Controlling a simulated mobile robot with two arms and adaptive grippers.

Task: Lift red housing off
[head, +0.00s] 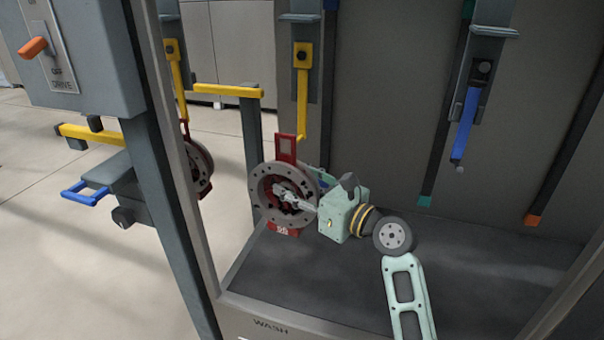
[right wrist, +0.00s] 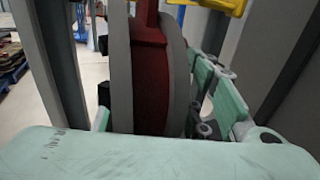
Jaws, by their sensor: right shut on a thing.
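The red housing (head: 296,221), a round red body with a grey bolted flange, hangs upright inside the cabinet opening. Its red top tab (head: 286,149) is at the lower end of a yellow hook (head: 302,98); I cannot tell whether the two touch. My right gripper (head: 296,202) is shut on the housing, its fingers reaching into the open middle. The exact finger contact is hidden. My left gripper is not in view.
A second red housing (head: 199,172) hangs on another yellow hook at the left, partly behind the cabinet's post (head: 178,200). A switch box (head: 75,55) is at upper left. A blue hook (head: 468,120) hangs at right. The dark wash tray floor (head: 470,285) is bare.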

